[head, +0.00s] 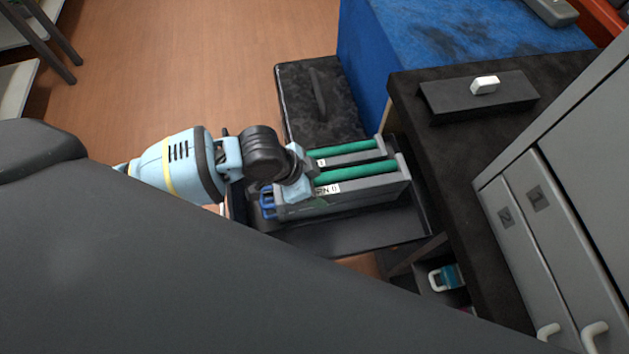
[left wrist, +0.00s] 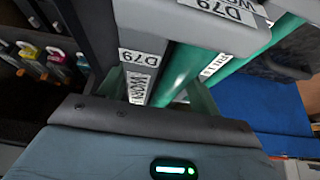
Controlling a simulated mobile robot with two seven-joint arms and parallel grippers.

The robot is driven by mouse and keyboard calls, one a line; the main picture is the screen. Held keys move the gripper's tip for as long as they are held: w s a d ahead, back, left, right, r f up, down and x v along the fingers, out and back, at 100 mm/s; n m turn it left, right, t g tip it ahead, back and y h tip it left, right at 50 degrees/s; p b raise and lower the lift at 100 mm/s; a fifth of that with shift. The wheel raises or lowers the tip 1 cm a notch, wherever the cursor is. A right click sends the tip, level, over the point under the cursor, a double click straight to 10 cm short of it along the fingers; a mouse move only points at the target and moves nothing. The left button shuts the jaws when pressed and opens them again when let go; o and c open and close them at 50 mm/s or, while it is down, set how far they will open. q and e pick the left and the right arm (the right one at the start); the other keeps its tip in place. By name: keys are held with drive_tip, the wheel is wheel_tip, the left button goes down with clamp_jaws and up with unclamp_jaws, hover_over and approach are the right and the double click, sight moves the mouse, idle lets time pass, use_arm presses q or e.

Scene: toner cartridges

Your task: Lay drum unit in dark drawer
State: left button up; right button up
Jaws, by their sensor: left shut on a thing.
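Two long grey drum units with green rollers lie side by side, over or in the open dark drawer (head: 370,235) in the head view. My left gripper (head: 297,186) is shut on the left end of the nearer drum unit (head: 375,193). The left wrist view shows this unit's green roller (left wrist: 182,75) and D79 label close up. The farther drum unit (head: 355,150) is just behind it, and its roller also shows in the left wrist view (left wrist: 265,42). I cannot tell whether the held unit touches the drawer floor. My right gripper is out of view.
A blue bench (head: 440,30) and a dark table (head: 450,150) stand right of the drawer. A black case (head: 305,95) is behind it. A blue handle (head: 268,204) shows by the gripper. Coloured cartridges (left wrist: 55,55) sit left in the left wrist view. Grey cabinet at right (head: 560,190).

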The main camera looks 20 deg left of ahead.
use_arm(q)
drive_tip(key=shift+f, duration=0.25)
drive_tip(key=o, duration=1.6)
drive_tip(key=shift+r, duration=0.35)
drive_tip(key=p+v, duration=0.2)
drive_tip(key=v, duration=0.9)
drive_tip(key=shift+r+p, duration=0.25)
drive_tip(key=shift+p, duration=0.05)
drive_tip(key=shift+s+a+r, duration=0.2)
drive_tip(key=shift+r, duration=0.25)
